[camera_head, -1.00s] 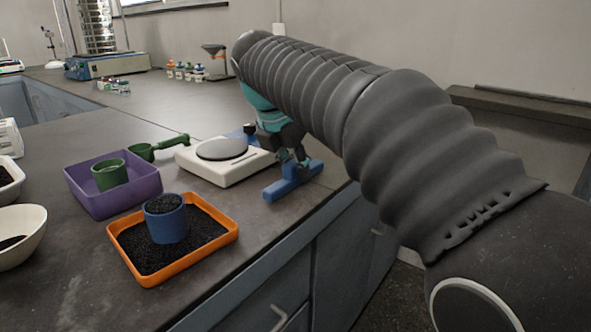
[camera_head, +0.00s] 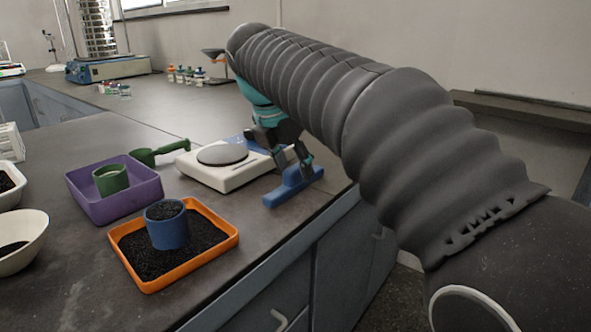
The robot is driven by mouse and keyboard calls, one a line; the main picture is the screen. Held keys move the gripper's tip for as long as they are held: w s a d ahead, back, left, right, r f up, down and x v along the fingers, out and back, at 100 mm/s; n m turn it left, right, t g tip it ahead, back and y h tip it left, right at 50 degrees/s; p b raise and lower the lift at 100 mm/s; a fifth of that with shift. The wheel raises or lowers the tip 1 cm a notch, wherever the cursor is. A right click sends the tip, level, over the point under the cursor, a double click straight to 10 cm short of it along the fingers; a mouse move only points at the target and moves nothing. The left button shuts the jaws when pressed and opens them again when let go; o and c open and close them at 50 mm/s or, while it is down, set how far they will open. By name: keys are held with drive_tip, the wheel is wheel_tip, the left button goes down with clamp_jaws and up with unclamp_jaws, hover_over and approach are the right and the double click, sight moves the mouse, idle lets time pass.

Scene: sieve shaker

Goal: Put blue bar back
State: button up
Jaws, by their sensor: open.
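The blue bar (camera_head: 293,187) lies on the dark bench top near its front edge, to the right of the white balance. It has a raised middle part. My gripper (camera_head: 294,161) is open, with its fingertips at the raised part of the bar. Whether they touch the bar is hard to tell. The black arm sleeve covers the area to the right and part of the bench behind.
The white balance (camera_head: 236,178) with a grey pan stands close left of the gripper. An orange tray (camera_head: 231,240) of black grains holds a blue cup (camera_head: 168,232). A sieve shaker (camera_head: 108,68) stands at the back left.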

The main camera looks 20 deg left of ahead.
drive_tip(key=p+v, duration=0.2)
drive_tip(key=v, duration=0.8)
drive_tip(key=shift+p, duration=0.3)
drive_tip(key=shift+d, duration=0.1)
drive_tip(key=s+d+f+m, duration=0.2)
drive_tip(key=d+f+m, duration=0.1)
drive_tip(key=d+m, duration=0.3)
drive_tip(key=s+d+f+m+y, duration=0.15)
drive_tip(key=d+m, duration=0.25)
drive_tip(key=d, duration=0.5)
drive_tip(key=s+d+f+m, duration=0.1)
drive_tip(key=d+f+m, duration=0.2)
drive_tip(key=d+m, duration=0.3)
drive_tip(key=s+d+f+m+t, duration=0.1)
drive_tip(key=s+d+f+m, duration=1.1)
drive_tip(key=f+m, duration=0.3)
drive_tip(key=shift+s+f+m+t, duration=0.3)
drive_tip(key=shift+s+f, duration=0.2)
drive_tip(key=shift+f, duration=0.25)
